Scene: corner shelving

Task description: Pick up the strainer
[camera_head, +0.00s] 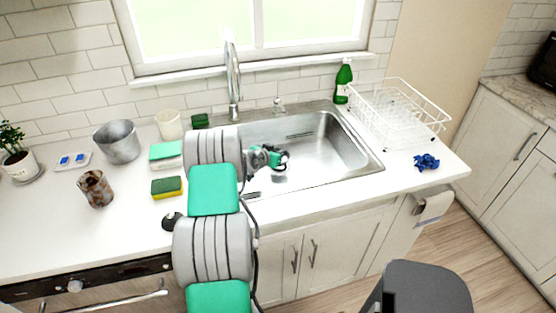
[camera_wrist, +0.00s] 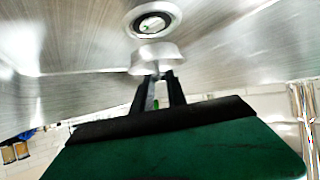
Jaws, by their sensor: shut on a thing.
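The strainer (camera_wrist: 157,55) is a small silver, rimmed piece at my fingertips in the wrist view. My gripper (camera_wrist: 158,78) is shut on it, with its two dark fingers reaching up to the strainer. The round drain (camera_wrist: 153,20) lies just beyond in the sink floor, apart from the strainer in the picture. In the head view my gripper (camera_head: 281,162) is down inside the metal sink (camera_head: 335,150), and the strainer cannot be made out clearly there.
The faucet (camera_head: 233,80) stands behind the sink at its left. A white dish rack (camera_head: 400,112) and green bottle (camera_head: 343,80) stand to the right. Sponge (camera_head: 167,187), rusty cup (camera_head: 96,189) and metal pot (camera_head: 118,142) are on the left counter. A blue cloth (camera_head: 427,162) lies right.

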